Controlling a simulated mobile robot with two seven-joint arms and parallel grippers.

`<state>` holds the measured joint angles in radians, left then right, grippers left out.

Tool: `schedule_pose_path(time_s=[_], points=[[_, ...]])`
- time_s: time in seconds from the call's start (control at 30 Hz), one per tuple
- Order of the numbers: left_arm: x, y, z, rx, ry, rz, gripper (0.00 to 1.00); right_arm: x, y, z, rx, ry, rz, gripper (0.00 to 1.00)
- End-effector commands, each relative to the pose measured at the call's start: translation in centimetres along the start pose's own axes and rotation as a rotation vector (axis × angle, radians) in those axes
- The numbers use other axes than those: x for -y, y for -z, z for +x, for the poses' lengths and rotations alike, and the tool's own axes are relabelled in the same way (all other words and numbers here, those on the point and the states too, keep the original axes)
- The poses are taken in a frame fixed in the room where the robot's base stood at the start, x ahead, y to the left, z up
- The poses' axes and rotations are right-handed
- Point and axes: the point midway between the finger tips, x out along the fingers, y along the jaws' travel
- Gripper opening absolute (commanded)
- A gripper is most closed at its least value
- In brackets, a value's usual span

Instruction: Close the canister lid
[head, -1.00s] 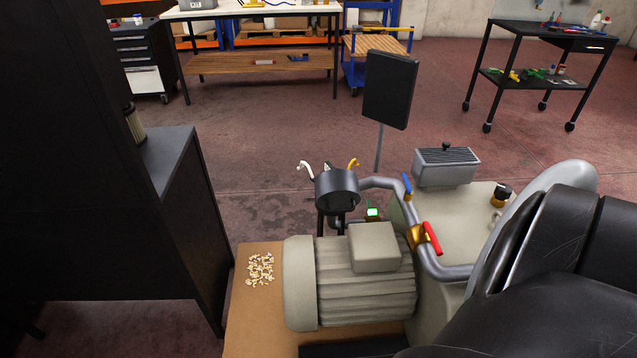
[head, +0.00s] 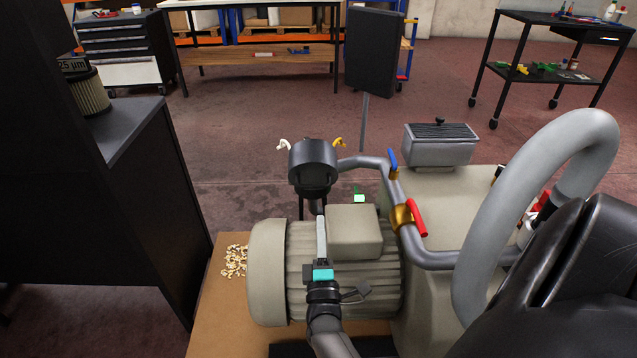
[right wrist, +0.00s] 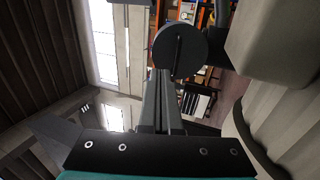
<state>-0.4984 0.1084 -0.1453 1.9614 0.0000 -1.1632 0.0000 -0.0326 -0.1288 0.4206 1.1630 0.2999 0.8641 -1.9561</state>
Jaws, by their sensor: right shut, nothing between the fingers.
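The dark canister (head: 313,168) stands behind the ribbed beige motor, with a white handle (head: 284,145) and a yellow handle (head: 339,143) at its top. I cannot clearly separate its lid from its body or tell how far the lid is open. My right gripper (head: 321,222) is shut and empty, above the motor and on the near side of the canister, pointing toward it. In the right wrist view, its closed fingers (right wrist: 163,78) reach up toward a dark round disc (right wrist: 180,50), part of the canister or lid. My left gripper is not in view.
The beige motor (head: 330,265) lies close below my right gripper. A grey pipe with a blue handle (head: 393,160) and a red handle (head: 417,218) runs right of the canister. A thick grey curved tube (head: 585,135) rises at right. A pleated filter (head: 90,95) stands on the left cabinet.

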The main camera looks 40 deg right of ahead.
Motion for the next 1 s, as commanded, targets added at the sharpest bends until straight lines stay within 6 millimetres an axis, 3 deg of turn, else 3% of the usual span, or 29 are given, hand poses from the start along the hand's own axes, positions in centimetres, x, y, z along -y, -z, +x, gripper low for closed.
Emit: schedule_pose_path(time_s=[0.17,0.6,1.0], points=[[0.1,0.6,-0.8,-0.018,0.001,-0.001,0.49,-0.1,0.0,2.6,0.001,-0.007,-0.001,0.00],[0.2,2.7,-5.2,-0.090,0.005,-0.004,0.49,0.1,0.0,10.1,-0.002,-0.003,-0.001,0.00],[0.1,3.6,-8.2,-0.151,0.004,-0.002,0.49,0.1,0.0,13.4,-0.002,0.000,-0.001,0.00]])
